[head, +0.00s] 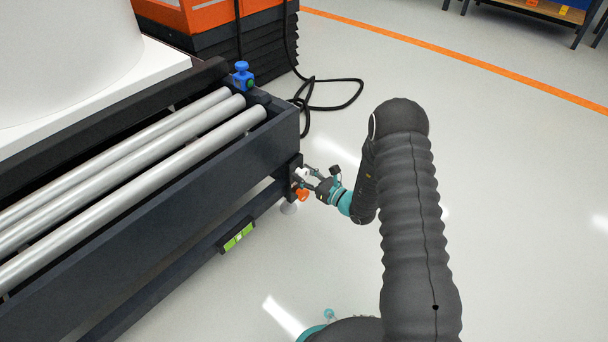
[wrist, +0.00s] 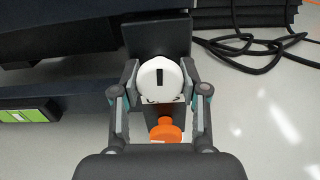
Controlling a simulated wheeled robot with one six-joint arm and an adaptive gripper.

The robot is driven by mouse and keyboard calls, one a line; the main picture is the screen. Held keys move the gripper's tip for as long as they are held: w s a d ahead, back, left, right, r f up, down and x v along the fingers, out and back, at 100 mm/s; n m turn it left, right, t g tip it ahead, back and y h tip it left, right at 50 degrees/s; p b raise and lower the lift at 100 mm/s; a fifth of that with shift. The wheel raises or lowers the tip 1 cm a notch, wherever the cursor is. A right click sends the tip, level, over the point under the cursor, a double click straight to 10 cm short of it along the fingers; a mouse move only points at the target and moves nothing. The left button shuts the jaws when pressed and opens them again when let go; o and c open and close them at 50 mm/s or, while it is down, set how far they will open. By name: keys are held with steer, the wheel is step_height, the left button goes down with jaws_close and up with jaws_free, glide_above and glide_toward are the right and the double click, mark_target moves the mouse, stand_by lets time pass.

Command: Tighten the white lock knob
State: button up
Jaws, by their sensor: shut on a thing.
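The white lock knob (wrist: 160,80) is a round white cap with a dark line on its face. The line stands about upright in the wrist view. The knob sits on a dark plate (wrist: 157,36) at the corner of the roller frame. My gripper (wrist: 160,84) is shut on the knob, with one finger on each side of it. In the head view my gripper (head: 309,177) reaches the frame's corner from the right, and the white knob (head: 302,173) shows small between the fingers.
An orange knob (wrist: 166,131) sits just below the white one, close under my gripper. A green level (head: 238,236) is on the frame's lower rail. A blue knob (head: 242,75) stands on top. A black cable (head: 335,107) lies on the floor behind. The floor to the right is clear.

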steer(key=m, duration=0.4)
steer(key=shift+m, duration=0.3)
steer(key=shift+m+p, duration=0.5)
steer(key=shift+m, duration=1.1)
steer(key=o, duration=1.2)
steer(key=shift+c, duration=0.2)
steer(key=v, duration=1.2)
